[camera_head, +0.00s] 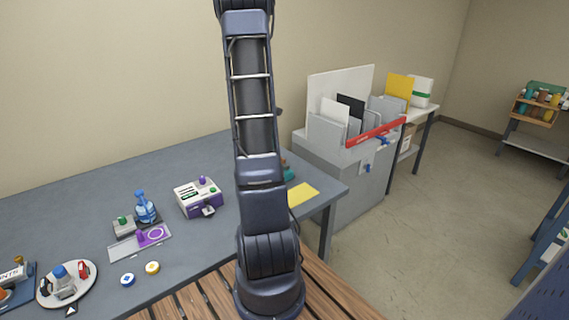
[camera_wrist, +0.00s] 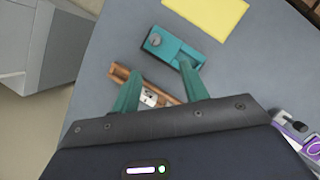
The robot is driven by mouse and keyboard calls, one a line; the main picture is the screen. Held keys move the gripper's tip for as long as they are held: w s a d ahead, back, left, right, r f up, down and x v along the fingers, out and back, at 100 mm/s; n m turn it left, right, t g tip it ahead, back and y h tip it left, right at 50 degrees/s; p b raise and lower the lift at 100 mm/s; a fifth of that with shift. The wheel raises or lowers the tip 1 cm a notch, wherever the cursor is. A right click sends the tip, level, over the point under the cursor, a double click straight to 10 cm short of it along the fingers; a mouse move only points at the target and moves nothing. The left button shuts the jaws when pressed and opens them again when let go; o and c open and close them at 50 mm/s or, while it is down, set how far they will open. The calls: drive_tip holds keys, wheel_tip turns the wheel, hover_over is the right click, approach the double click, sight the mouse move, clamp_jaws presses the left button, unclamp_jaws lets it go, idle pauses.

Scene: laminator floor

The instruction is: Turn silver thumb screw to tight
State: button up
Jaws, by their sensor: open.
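In the wrist view a teal block (camera_wrist: 181,52) lies on the grey table, with a round grey-silver knob (camera_wrist: 155,41) at its left end that looks like the thumb screw. Whether it is tight cannot be told. My gripper (camera_wrist: 160,70) is open, its two teal fingers apart and pointing toward the block. The right fingertip overlaps the block's lower right end in the picture; I cannot tell whether they touch. A copper-brown bar with a small whitish part (camera_wrist: 148,97) shows between and behind the fingers. In the head view my arm hides the gripper and most of the teal block (camera_head: 287,171).
A yellow sheet (camera_head: 302,194) lies near the table's right edge. A white and purple device (camera_head: 199,198) stands left of my arm. Bottles, a tray and small discs are further left. A grey cabinet (camera_head: 345,190) with file holders stands to the right.

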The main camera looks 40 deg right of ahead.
sight(287, 168)
drive_tip(key=x, duration=0.4)
drive_tip(key=d+x, duration=0.1)
drive_tip(key=x, duration=0.7)
drive_tip(key=shift+d+f, duration=0.1)
drive_tip(key=shift+d, duration=0.1)
drive_tip(key=shift+c, duration=0.5)
clamp_jaws()
drive_tip(key=shift+g, duration=0.3)
